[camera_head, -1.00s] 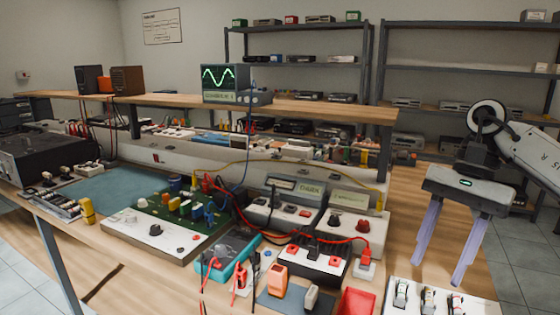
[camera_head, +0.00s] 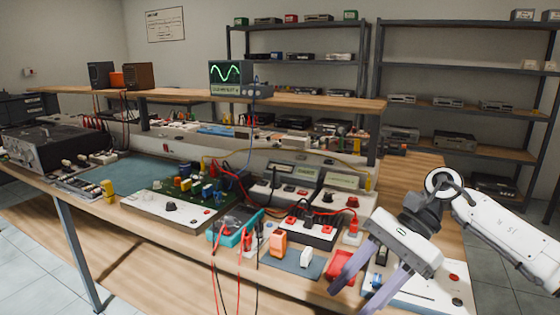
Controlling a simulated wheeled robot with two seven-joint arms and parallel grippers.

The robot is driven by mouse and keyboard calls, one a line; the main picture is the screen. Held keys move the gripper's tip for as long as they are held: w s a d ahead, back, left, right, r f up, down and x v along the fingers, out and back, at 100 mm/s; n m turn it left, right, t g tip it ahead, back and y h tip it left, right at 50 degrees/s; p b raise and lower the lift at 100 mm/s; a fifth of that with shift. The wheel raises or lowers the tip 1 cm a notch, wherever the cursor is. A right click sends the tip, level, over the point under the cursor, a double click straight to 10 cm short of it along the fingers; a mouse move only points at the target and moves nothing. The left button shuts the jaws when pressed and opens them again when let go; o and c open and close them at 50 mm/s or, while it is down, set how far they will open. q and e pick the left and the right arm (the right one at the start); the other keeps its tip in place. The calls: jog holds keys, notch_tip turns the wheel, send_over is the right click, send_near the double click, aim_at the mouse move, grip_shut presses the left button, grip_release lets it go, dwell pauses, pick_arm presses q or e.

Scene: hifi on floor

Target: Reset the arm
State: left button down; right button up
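My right gripper (camera_head: 352,299) comes in from the right on its white arm (camera_head: 510,235). Its two pale purple fingers point down and left and stand apart, with nothing seen between them. It is tilted and shows in front of the front right part of the wooden bench, beside a red tray (camera_head: 341,268) and over part of a white panel (camera_head: 425,292). Whether the fingers touch anything there cannot be told. My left gripper is not in view.
A green circuit board (camera_head: 185,190), a teal-edged meter (camera_head: 232,226) with hanging leads, and an orange block (camera_head: 278,243) crowd the bench. An oscilloscope (camera_head: 230,77) stands on the raised shelf. Metal shelving (camera_head: 460,105) lines the back wall. Floor at the lower left is clear.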

jog(key=s+a+m+t+y, duration=0.3)
jog(key=a+m+t+y, duration=0.1)
jog(key=a+m+y, duration=0.95)
jog(key=w+d+f+m+t+h, duration=0.1)
jog(key=d+f+m+t+h, duration=0.45)
jog(key=m, duration=0.95)
jog(key=d+f+m+t+h, duration=0.2)
jog(key=f+m+t+h, duration=0.65)
jog(key=m, duration=0.75)
jog(key=s+d+f+m+g+h, duration=0.2)
jog(key=s+f+m, duration=0.4)
jog(key=s+f, duration=0.3)
jog(key=s+d+f+m+g+h, duration=0.3)
jog(key=s+d+f+m+g, duration=0.1)
jog(key=s+d+f+m, duration=0.3)
notch_tip(320, 180, down, 4)
jog(key=shift+s+r, duration=0.1)
jog(key=shift+s, duration=1.15)
dwell(0.5)
